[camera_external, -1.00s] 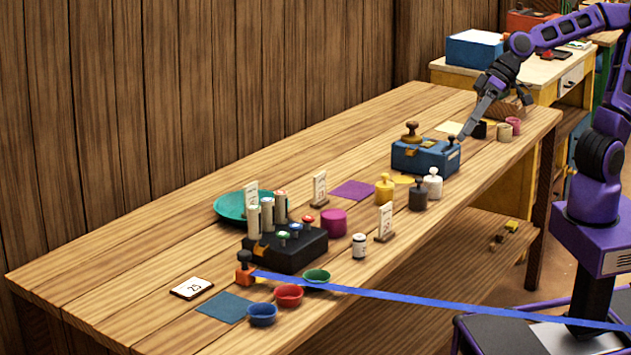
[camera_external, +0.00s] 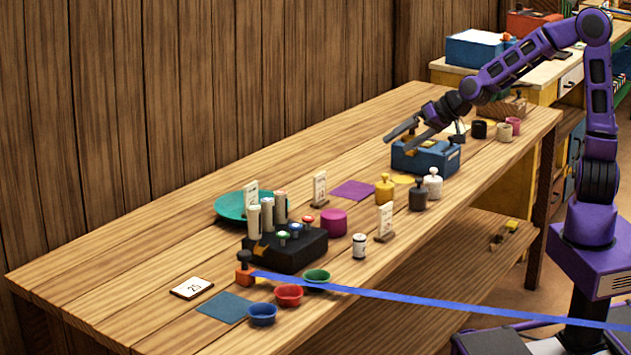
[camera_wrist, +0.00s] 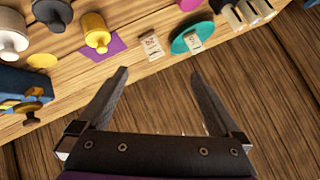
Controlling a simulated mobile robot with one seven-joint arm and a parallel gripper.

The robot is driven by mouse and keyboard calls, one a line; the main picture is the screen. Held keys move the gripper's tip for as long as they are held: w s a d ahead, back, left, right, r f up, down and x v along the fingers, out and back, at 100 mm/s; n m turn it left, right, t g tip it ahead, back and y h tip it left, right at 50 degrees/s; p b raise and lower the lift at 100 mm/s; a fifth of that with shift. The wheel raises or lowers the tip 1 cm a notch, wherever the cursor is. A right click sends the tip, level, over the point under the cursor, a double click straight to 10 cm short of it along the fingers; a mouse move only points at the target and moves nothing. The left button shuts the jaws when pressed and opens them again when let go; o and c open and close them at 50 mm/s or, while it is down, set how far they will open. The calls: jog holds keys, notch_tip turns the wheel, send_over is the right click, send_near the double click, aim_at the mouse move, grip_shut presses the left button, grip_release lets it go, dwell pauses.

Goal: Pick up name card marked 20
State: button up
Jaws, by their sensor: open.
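Three small white name cards stand upright: one (camera_external: 251,198) by the teal plate, one (camera_external: 319,187) by the purple mat, one (camera_external: 385,220) nearer the front edge. Their numbers are too small to read surely, so I cannot tell which is 20. A flat card (camera_external: 192,288) at the front left reads 25. In the wrist view, one card (camera_wrist: 152,46) is beside the purple mat and another (camera_wrist: 193,41) shows against the teal plate. My gripper (camera_external: 400,138) is open and empty, above the blue box, apart from every card. Its spread fingers (camera_wrist: 160,73) show in the wrist view.
The blue box (camera_external: 425,158) is below my gripper. Yellow (camera_external: 384,190), dark (camera_external: 418,198) and white (camera_external: 433,184) weights stand near the cards. A black block (camera_external: 285,250) with rolls and the teal plate (camera_external: 222,208) are further left.

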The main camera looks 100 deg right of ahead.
aim_at(320, 189)
jog(key=w+a+r+n+p, duration=0.1)
jog(key=w+a+n, duration=0.4)
jog(key=a, duration=0.4)
jog(key=w+d+f+t+h, duration=0.1)
jog(key=d+f+h, duration=0.1)
jog(key=d+f, duration=0.4)
jog(key=w+d+f+h, duration=0.2)
jog(key=d+f, duration=0.1)
jog(key=d, duration=0.5)
jog(key=shift+t, duration=0.3)
jog(key=x, duration=1.7)
jog(key=shift+d+f, duration=0.35)
jog(key=shift+f, duration=0.05)
jog(key=shift+c, duration=0.2)
jog(key=c, duration=1.4)
